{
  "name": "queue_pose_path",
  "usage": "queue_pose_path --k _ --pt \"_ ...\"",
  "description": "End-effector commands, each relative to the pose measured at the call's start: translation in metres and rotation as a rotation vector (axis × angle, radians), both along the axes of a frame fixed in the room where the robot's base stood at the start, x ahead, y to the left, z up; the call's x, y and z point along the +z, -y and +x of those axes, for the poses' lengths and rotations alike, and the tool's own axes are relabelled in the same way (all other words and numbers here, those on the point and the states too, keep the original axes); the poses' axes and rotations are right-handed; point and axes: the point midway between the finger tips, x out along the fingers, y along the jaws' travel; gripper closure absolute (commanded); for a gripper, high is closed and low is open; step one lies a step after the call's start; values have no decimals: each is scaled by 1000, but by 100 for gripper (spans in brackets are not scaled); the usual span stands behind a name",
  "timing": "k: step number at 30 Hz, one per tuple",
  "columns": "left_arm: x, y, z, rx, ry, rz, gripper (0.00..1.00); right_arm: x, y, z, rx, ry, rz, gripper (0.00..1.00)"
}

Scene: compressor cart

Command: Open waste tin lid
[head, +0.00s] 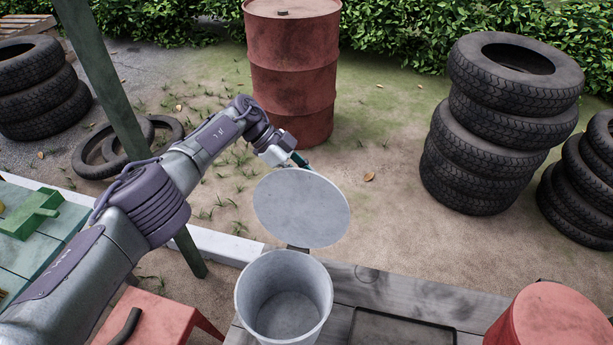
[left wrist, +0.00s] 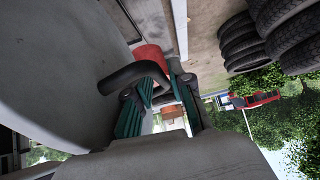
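The waste tin (head: 285,300) is a round pale-grey bin at the bottom middle of the head view, and its inside looks empty. Its round grey lid (head: 302,208) stands raised behind the mouth, joined at a hinge. My left gripper (head: 300,160) is at the lid's upper far edge, mostly hidden behind it. In the left wrist view the lid fills the left side, with a dark bent handle (left wrist: 135,73) by my left gripper (left wrist: 160,112). Its teal fingers are apart with a gap between them, and one lies under the handle's arch. My right gripper is not in view.
A red drum (head: 292,75) stands behind the lid. Stacked tyres (head: 500,120) stand at the right. A red rounded object (head: 550,318) is at the bottom right and a red stool (head: 155,320) at the lower left. Open ground lies between lid and tyres.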

Motion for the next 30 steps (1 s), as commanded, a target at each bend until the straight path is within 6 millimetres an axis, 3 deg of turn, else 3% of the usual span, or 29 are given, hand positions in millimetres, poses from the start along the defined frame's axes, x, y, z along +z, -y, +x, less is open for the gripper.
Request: queue_pose_path --k 8,21,30 --pt "4 -5 1 0 -1 2 78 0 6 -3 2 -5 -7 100" --pt "65 -62 20 1 1 2 78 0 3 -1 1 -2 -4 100" --pt "84 -81 25 -1 -1 0 78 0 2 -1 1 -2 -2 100"
